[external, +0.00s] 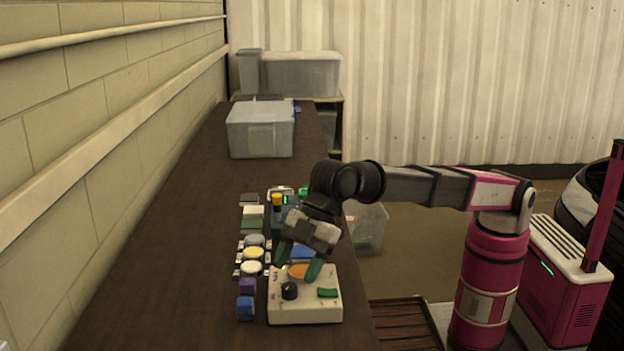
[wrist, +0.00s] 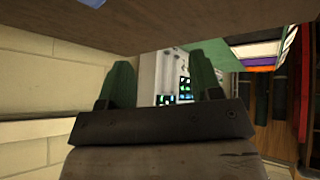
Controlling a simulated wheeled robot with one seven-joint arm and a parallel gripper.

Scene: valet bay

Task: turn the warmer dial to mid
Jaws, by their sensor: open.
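The warmer is a cream box (external: 305,314) near the front right edge of the brown counter. A black dial (external: 289,291) stands on its top at the left, with small marks around it. An orange round plate (external: 298,271) lies behind the dial, and a green switch (external: 327,293) is at the right. I cannot read where the dial points. My gripper (external: 298,262) is open, with green fingers pointing down over the back of the warmer, behind the dial and apart from it. In the wrist view my gripper (wrist: 162,80) shows both fingers spread with nothing held; the dial is not recognisable there.
Purple and blue blocks (external: 246,307) stand left of the warmer. Several round lidded items (external: 252,253) and a yellow-topped item (external: 278,200) stand behind. A translucent bin (external: 260,132) is farther back. The counter's left side is bare beside the block wall (external: 70,110).

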